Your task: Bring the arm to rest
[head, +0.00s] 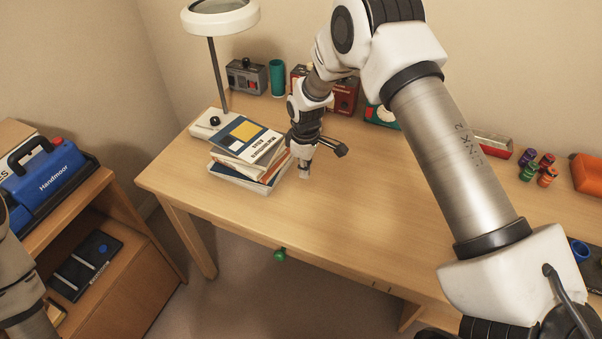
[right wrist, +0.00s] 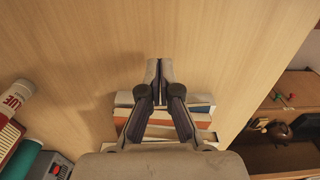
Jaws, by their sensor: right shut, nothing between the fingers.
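My right gripper (head: 304,172) is over the desk, just to the right of the stack of books (head: 243,152). Its fingers point down and are shut with nothing between them. In the right wrist view the shut fingertips (right wrist: 159,68) show over bare desk top, with the books (right wrist: 202,108) partly hidden behind the fingers. I cannot tell whether the fingertips touch the desk. My left arm shows only as a piece at the left edge of the head view, and its gripper is out of view.
The wooden desk (head: 340,220) is clear in the middle. A lamp (head: 218,80), a grey box (head: 246,77) and a teal cup (head: 277,78) stand at the back left. Several small coloured jars (head: 528,157) stand at the right. A lower shelf unit (head: 120,262) holds a blue case (head: 45,180).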

